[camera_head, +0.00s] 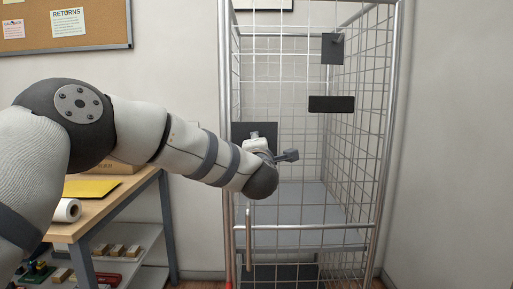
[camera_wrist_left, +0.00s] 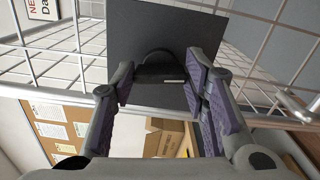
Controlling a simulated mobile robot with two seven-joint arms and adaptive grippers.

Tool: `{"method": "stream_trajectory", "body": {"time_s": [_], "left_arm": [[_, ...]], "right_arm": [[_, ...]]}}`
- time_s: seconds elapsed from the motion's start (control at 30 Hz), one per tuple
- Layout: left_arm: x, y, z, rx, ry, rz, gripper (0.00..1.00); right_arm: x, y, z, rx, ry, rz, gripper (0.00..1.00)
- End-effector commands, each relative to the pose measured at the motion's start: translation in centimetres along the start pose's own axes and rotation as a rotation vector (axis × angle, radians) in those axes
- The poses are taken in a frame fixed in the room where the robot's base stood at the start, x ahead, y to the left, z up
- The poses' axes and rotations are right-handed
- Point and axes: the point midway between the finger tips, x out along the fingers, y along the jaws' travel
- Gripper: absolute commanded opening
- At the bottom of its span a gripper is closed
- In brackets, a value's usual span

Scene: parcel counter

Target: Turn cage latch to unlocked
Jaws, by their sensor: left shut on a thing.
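The wire roll cage (camera_head: 381,128) stands right of centre in the head view. A dark square plate sits on its front left side, partly hidden behind my left wrist; it fills the upper middle of the left wrist view (camera_wrist_left: 165,22). The dark latch knob (camera_wrist_left: 158,60) with a short pale mark stands on this plate. My left gripper (camera_wrist_left: 160,76) is shut on the latch, with a purple-padded finger on either side of it. In the head view my wrist covers most of the latch, so its exact turn is hard to tell. My right gripper is not in view.
Two more dark plates (camera_head: 332,48) (camera_head: 331,104) are on the cage. A wooden bench (camera_head: 92,219) with a yellow sheet (camera_head: 91,189) and a white roll (camera_head: 67,210) stands at left. A cork board (camera_head: 104,36) hangs on the wall. The floor at right is clear.

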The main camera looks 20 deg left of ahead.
Motion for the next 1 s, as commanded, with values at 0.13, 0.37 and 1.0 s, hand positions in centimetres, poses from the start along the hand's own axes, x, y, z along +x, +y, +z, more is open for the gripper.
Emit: {"method": "stream_trajectory", "body": {"time_s": [0.13, 0.37, 1.0], "left_arm": [[0.01, 0.16, 0.01, 0.063, 0.000, 0.004, 0.13], [0.01, 0.12, 0.02, 0.117, 0.000, 0.004, 0.13], [0.01, 0.07, 0.00, 0.129, 0.000, 0.003, 0.61]], "right_arm": [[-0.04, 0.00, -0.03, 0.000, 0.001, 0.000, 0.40], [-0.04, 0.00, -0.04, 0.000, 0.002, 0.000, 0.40], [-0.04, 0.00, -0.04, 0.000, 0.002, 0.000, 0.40]]}}
